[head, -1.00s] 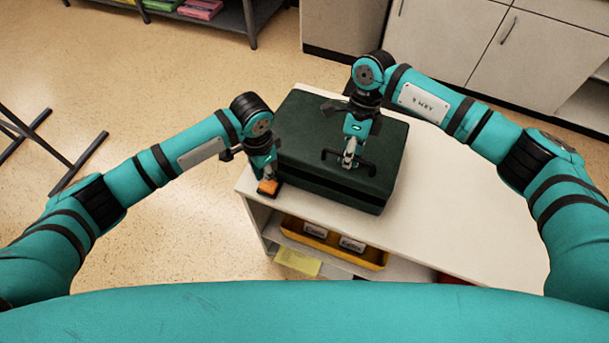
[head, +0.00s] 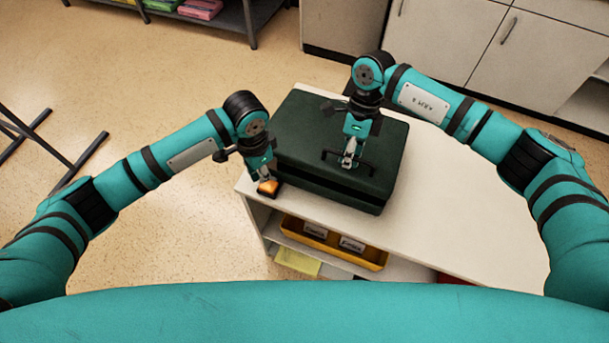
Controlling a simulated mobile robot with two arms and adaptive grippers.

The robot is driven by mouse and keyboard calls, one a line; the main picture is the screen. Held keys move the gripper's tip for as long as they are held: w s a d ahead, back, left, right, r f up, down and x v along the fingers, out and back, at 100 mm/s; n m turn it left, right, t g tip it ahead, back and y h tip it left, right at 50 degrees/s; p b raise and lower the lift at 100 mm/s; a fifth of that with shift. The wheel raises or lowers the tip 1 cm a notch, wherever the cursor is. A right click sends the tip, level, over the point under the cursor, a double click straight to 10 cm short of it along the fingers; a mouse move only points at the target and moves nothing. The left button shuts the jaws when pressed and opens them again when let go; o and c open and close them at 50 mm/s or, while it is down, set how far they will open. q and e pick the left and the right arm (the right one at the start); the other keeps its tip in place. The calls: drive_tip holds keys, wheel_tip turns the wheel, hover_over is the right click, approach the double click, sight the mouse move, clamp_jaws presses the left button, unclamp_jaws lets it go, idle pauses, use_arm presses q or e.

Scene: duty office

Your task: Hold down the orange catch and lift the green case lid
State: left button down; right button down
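The dark green case (head: 310,180) stands closed on the white cabinet top, with a black bar handle (head: 329,155) on its lid (head: 300,125). The orange catch (head: 268,188) is at the case's near left corner, on a small dark base. My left gripper (head: 265,178) points down at the catch, its tip touching or just above it. Its fingers are too small and dark to tell open from shut. My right gripper (head: 348,160) comes down over the lid and is closed around the handle bar; its fingers hide the bar's middle.
The white cabinet top (head: 450,200) is clear to the right of the case. On a shelf below is a yellow tray (head: 335,243) with labelled boxes. Grey cupboards (head: 540,60) stand behind. A dark table leg (head: 60,155) is on the floor at left.

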use_arm(q)
drive_tip(key=s+a, duration=0.2)
drive_tip(key=s, duration=0.4)
drive_tip(key=shift+a, duration=0.2)
use_arm(e)
drive_tip(key=shift+w+r, duration=0.1)
drive_tip(key=shift+r, duration=0.1)
idle(0.3)
use_arm(q)
drive_tip(key=shift+f, duration=0.15)
use_arm(e)
drive_tip(key=shift+v, duration=0.9)
drive_tip(key=shift+w+d+r, duration=0.1)
drive_tip(key=shift+w+d, duration=0.05)
drive_tip(key=shift+w, duration=0.05)
use_arm(q)
drive_tip(key=shift+f+b, duration=0.3)
drive_tip(key=shift+b, duration=0.2)
use_arm(e)
drive_tip(key=shift+w+d+r+g+y, duration=0.25)
drive_tip(key=shift+w+r+g, duration=0.25)
drive_tip(key=shift+r, duration=0.25)
use_arm(q)
drive_tip(key=shift+f, duration=0.1)
use_arm(e)
drive_tip(key=shift+r, duration=0.1)
